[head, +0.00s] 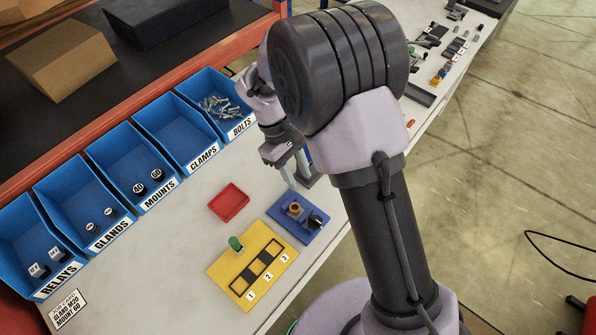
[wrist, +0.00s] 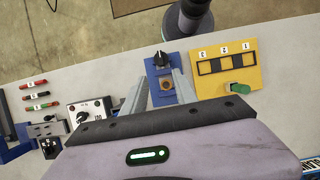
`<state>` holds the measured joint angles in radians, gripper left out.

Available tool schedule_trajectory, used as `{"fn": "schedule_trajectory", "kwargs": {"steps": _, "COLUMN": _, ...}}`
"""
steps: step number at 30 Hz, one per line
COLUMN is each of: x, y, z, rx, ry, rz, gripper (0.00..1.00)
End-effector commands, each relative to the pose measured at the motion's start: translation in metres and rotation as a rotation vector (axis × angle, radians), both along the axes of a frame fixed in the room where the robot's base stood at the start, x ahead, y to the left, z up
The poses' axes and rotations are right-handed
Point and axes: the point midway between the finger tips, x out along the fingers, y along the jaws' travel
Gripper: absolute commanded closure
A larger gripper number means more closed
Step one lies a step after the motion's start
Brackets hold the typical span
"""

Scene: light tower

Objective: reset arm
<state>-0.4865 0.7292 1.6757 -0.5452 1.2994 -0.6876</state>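My gripper (wrist: 158,88) is above the table, its two fingers apart with nothing held between them. The fixture holds a brass-coloured ring and a black knob. In the wrist view the blue fixture (wrist: 170,92) lies beyond the fingers, the ring showing between them.
A yellow board (head: 225,268) with numbered slots and a green cylinder (head: 235,243) stands beside the blue fixture. A red tray (head: 229,202) lies behind. Blue bins (head: 131,160) line the table's back edge. A switch box (wrist: 90,113) and small parts sit at the wrist view's left.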

Motion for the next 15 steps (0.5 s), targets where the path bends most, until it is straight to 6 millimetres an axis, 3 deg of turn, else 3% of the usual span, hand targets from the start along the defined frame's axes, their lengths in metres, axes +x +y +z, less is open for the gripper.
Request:
{"fn": "schedule_trajectory", "kwargs": {"steps": 12, "x": 0.000, "y": -0.001, "z": 0.000, "rx": 0.002, "ry": -0.003, "rz": -0.003, "gripper": 0.65}}
{"fn": "schedule_trajectory", "kwargs": {"steps": 15, "x": 0.000, "y": -0.010, "z": 0.015, "rx": 0.037, "ry": -0.057, "rz": -0.084, "gripper": 0.65}}
